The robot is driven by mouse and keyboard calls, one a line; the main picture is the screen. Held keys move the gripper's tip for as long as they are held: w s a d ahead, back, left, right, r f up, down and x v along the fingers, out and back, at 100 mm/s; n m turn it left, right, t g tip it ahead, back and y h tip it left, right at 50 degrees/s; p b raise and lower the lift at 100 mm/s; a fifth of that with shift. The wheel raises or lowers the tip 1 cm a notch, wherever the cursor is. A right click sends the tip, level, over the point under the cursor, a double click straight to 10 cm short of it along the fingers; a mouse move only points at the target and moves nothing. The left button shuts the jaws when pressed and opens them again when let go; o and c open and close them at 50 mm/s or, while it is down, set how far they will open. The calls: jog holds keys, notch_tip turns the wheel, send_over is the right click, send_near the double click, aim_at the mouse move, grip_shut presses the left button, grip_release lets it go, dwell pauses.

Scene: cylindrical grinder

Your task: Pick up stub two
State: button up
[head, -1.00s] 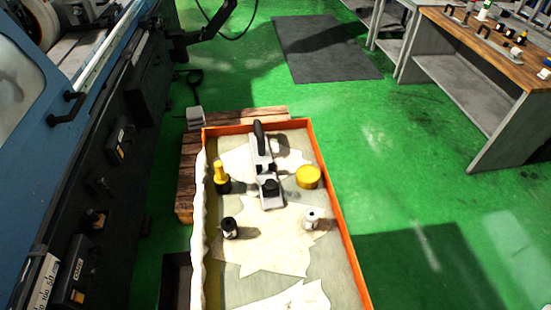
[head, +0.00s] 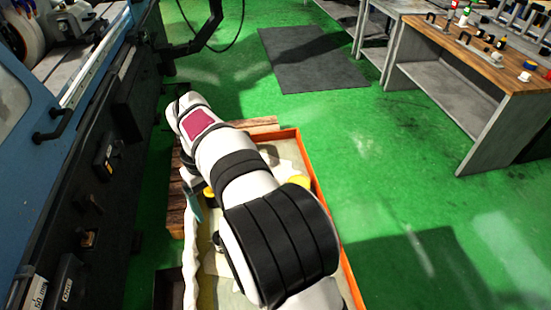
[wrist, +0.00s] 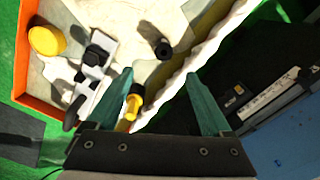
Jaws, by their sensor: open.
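No label shows which part is stub two. In the wrist view a small dark cylinder (wrist: 162,48) stands in the tray, beyond the fingertips. A yellow part with a black end (wrist: 133,106) shows close beside the left finger. A yellow round part (wrist: 46,40) and a pale tool with black knobs (wrist: 97,75) lie further left. In the head view my arm hides most of the tray; the yellow round part (head: 299,181) peeks out.
The orange-rimmed tray (head: 345,270) sits on a wooden pallet (head: 175,210). Its pale, wavy left edge (wrist: 203,52) passes near my right finger. The blue and black grinder (head: 95,170) stands close at left. The green floor right of the tray is clear up to the workbench (head: 470,50).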

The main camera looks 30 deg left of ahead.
aim_at(216, 235)
jog(key=f, duration=1.6)
jog(key=shift+s+a+f, duration=0.1)
jog(key=shift+s+a, duration=0.25)
jog(key=shift+a, duration=0.05)
grip_shut()
